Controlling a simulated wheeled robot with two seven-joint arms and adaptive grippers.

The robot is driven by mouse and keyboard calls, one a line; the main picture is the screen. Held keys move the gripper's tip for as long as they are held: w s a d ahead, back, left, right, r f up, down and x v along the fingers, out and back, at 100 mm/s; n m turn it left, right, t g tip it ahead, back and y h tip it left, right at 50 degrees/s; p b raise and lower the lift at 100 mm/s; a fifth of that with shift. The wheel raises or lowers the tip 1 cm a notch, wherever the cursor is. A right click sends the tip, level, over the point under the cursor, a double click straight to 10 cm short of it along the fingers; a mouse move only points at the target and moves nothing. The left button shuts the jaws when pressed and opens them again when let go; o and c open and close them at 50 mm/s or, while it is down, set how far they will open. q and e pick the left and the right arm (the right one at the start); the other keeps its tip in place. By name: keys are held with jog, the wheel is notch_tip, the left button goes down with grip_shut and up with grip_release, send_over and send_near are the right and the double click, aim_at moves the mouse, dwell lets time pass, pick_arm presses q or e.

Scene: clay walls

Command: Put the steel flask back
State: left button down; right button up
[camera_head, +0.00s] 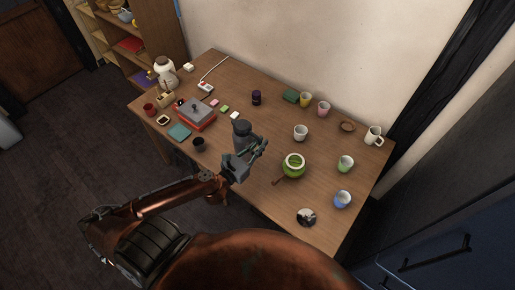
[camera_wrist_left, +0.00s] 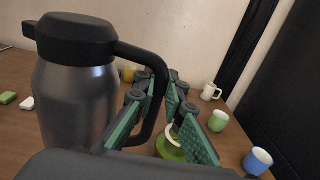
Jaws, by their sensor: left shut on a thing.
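The steel flask (camera_head: 241,129) has a grey metal body and a black lid and handle. It stands upright at the middle of the wooden table in the head view, and fills the left of the left wrist view (camera_wrist_left: 72,100). My left gripper (camera_head: 259,148) is shut on the flask's black handle, with its green-padded fingers (camera_wrist_left: 163,108) on either side of it. The flask's base is hidden, so I cannot tell whether it touches the table. My right gripper is not in view.
A green pot (camera_head: 293,166) with a white rim is close to the right of my gripper. A red-grey box (camera_head: 195,114) and a dark cup (camera_head: 198,144) are to the left.

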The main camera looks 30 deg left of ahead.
pick_arm(q)
jog(key=w+f+b, duration=0.4)
jog(key=w+f, duration=0.6)
jog(key=shift+d+f, duration=0.3)
jog(key=shift+f, duration=0.1)
jog(key=c, duration=2.4)
grip_release()
jog(key=shift+s+f, duration=0.1)
jog(key=shift+f, duration=0.1)
jog(key=o, duration=0.4)
jog(key=shift+s, duration=0.1)
jog(key=s, duration=0.8)
jog(key=s+a, duration=0.1)
jog(key=s, duration=0.3)
